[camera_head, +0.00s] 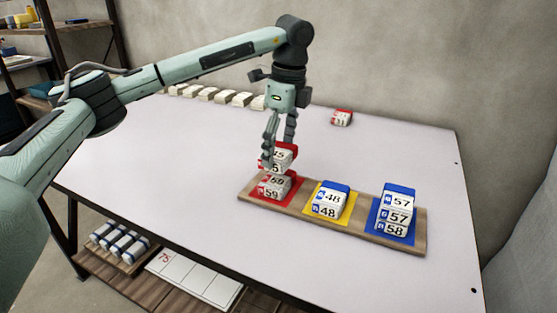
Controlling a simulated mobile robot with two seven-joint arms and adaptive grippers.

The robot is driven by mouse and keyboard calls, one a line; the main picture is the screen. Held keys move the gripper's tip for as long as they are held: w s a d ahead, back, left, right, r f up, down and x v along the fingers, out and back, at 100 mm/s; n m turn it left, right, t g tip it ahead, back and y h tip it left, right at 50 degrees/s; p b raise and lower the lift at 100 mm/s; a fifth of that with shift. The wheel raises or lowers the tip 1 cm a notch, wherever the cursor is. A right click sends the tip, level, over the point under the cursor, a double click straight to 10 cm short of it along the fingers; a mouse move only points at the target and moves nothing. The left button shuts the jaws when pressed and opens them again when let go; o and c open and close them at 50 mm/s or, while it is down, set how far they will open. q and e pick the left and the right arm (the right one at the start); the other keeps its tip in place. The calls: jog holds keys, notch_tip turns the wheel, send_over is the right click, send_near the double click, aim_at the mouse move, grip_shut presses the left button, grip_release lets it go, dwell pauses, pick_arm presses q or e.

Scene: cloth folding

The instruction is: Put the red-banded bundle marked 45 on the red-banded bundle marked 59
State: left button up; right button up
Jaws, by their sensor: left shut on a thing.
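My left gripper (279,150) points down and is shut on the red-banded bundle marked 45 (284,157). The held bundle is right above the red-banded bundle marked 59 (275,190). I cannot tell whether the two touch or a small gap is left. The bundle marked 59 lies on the red square (256,193) at the left end of a wooden board (352,231). The fingers hide part of the bundle marked 45. My right gripper is not in view.
On the board, blue-banded bundles marked 48 (328,204) lie on a yellow square, and a blue-banded stack marked 57 and 58 (396,212) on a blue square. A red-banded bundle marked 31 (342,118) lies behind. Several pale bundles (207,94) line the back edge. The left tabletop is clear.

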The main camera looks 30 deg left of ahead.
aim_at(280, 151)
pick_arm(q)
notch_tip(280, 151, down, 4)
jog(key=shift+r, duration=0.2)
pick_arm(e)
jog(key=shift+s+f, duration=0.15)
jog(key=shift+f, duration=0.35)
pick_arm(q)
jog(key=shift+f, duration=0.15)
jog(key=o, duration=1.1)
jog(key=shift+o, duration=0.2)
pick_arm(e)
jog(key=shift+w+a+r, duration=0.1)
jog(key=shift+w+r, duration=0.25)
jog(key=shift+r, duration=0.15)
